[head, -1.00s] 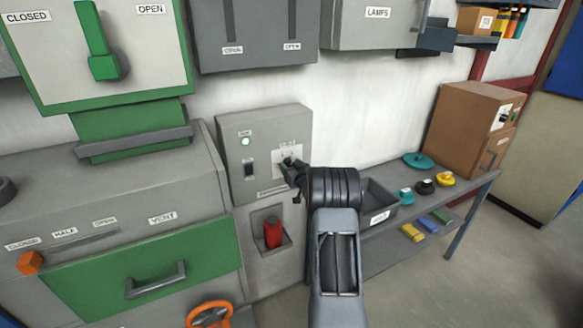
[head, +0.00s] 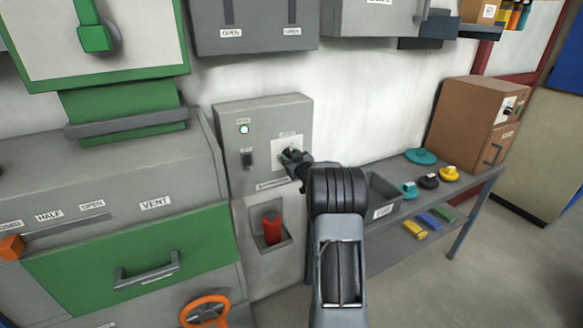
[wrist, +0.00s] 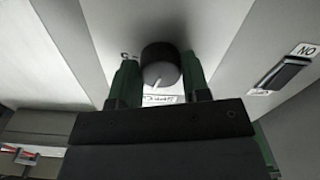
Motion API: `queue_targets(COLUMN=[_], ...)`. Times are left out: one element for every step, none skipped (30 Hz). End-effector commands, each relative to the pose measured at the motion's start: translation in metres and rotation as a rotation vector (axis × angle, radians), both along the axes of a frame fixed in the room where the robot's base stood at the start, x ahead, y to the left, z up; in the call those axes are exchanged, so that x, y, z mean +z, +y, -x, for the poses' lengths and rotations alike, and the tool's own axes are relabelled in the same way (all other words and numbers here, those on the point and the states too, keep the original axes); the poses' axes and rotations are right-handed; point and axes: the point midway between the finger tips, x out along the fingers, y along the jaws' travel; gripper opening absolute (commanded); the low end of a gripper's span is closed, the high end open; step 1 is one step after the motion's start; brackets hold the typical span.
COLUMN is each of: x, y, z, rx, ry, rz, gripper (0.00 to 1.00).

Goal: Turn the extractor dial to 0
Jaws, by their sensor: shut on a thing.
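The extractor dial (wrist: 160,65) is a dark round knob with a pale pointer mark, on a light plate of the grey control box (head: 228,125). In the wrist view it sits between my gripper's two green fingers (wrist: 160,82), one on each side, and the gripper is shut on it. The pointer mark faces the lower edge of the knob, toward a partly hidden label. The numbers are not readable. In the head view my gripper (head: 291,156) is at the plate and hides most of the dial.
A red object (head: 271,228) sits in a recess below. A shelf bench (head: 464,190) with a grey bin (head: 383,212) stands at right, and a green drawer (head: 190,235) at left.

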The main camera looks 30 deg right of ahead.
Motion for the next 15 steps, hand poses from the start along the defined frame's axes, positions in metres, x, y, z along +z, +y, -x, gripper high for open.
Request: queue_targets(x=[-0.0083,-0.0080,-0.0078,-0.0080,-0.0075,-0.0070,-0.0069,-0.0067,-0.0063,-0.0061,-0.0060,-0.0059,-0.0057,-0.0052,-0.0047], y=[-0.0003,-0.0004,-0.0005,-0.0004,-0.0005,-0.0007,-0.0006,-0.0007,-0.0008,-0.0007,-0.0007,-0.0009,-0.0009,-0.0009,-0.0010], z=[0.0000,0.0002,0.0002,0.0002,0.0002,0.0002,0.0002,0.0001,0.0002,0.0003,0.0003,0.0002,0.0002,0.0002,0.0002], rx=[-0.001,-0.001,-0.001,0.000,-0.001,-0.001,0.000,-0.001,-0.001,-0.001,-0.001,-0.001,-0.001,-0.001,-0.001], ry=[0.001,0.005,0.010,0.014,0.018,0.024,0.027,0.032,0.037,0.041,0.045,0.051,0.055,0.059,0.063], rz=[0.046,0.074,0.112,0.141,0.168,0.207,0.236,0.263,0.301,0.330,0.358,0.395,0.423,0.452,0.489], gripper=[0.19,0.19,0.19,0.19,0.19,0.19,0.19,0.19,0.19,0.19,0.19,0.19,0.19,0.19,0.19])
